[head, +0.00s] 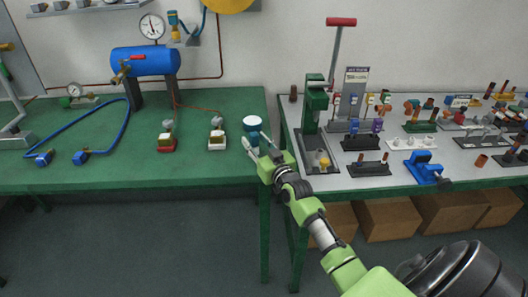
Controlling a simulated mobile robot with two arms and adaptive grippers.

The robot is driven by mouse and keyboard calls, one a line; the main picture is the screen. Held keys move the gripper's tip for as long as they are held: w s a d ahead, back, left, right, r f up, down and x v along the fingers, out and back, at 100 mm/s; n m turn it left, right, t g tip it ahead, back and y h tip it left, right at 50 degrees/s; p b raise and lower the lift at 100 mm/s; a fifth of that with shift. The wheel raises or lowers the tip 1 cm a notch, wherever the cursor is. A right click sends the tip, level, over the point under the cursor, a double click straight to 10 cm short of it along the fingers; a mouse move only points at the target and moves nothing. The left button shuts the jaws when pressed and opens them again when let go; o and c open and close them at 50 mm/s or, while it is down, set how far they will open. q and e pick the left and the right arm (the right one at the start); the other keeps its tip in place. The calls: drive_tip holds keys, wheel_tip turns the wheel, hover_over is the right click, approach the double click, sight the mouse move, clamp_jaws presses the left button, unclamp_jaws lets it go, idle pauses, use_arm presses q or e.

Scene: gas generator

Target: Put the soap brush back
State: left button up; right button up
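The fingers and the gripper body hide the near side of the thing. My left gripper is not in view.
The green table (110,178) also bears a blue tank (145,61), a blue hose and two small valves with bases (217,138). Right of a narrow gap stands a grey-topped table with a green press (313,105) and many small fittings. Cardboard boxes (388,218) are beneath.

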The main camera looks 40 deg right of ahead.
drive_tip(key=s+a, duration=0.1)
drive_tip(key=s, duration=1)
drive_tip(key=shift+a, duration=0.35)
